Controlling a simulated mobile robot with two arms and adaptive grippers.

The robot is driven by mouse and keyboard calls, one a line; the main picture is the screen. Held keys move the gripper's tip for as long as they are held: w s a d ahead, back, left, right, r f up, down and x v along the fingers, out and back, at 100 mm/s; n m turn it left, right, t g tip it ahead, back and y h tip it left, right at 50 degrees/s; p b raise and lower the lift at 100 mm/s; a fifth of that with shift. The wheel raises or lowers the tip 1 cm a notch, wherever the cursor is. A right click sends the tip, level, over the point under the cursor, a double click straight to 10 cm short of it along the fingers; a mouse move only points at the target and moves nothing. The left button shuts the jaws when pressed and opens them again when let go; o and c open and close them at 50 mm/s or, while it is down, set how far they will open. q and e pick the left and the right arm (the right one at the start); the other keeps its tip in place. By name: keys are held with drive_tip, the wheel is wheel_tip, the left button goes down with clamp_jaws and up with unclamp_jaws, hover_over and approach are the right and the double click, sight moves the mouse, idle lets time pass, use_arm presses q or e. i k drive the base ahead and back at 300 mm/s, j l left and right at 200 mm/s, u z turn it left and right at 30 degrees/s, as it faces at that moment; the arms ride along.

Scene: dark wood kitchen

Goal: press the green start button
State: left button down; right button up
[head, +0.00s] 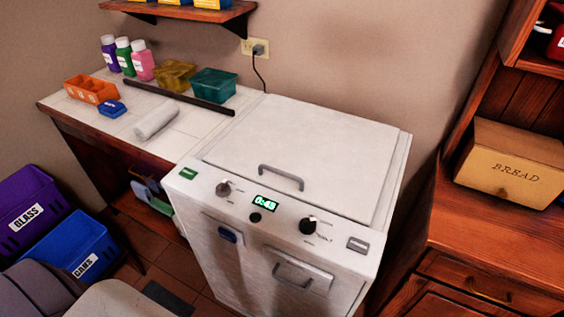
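A white top-loading machine (304,137) stands in the middle of the head view with its lid down. A small green button (188,173) sits at the left end of its sloped front panel. A lit green display (265,204) on the panel appears to read 0:45. Two dark-and-silver knobs, left (223,189) and right (308,226), flank the display, with a small black round control (255,217) below it. A grey rectangular button or plate (358,245) is at the panel's right end. Neither gripper shows; nothing covers the green button.
A tiled counter (190,131) on the left holds bottles, boxes, an orange caddy (91,89) and a white roll (156,120). Purple (46,186) and blue (62,238) bins stand at lower left. A wooden cabinet with a bread box (512,163) is at right.

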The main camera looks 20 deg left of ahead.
sight(189, 174)
drive_tip(key=u, duration=1.5)
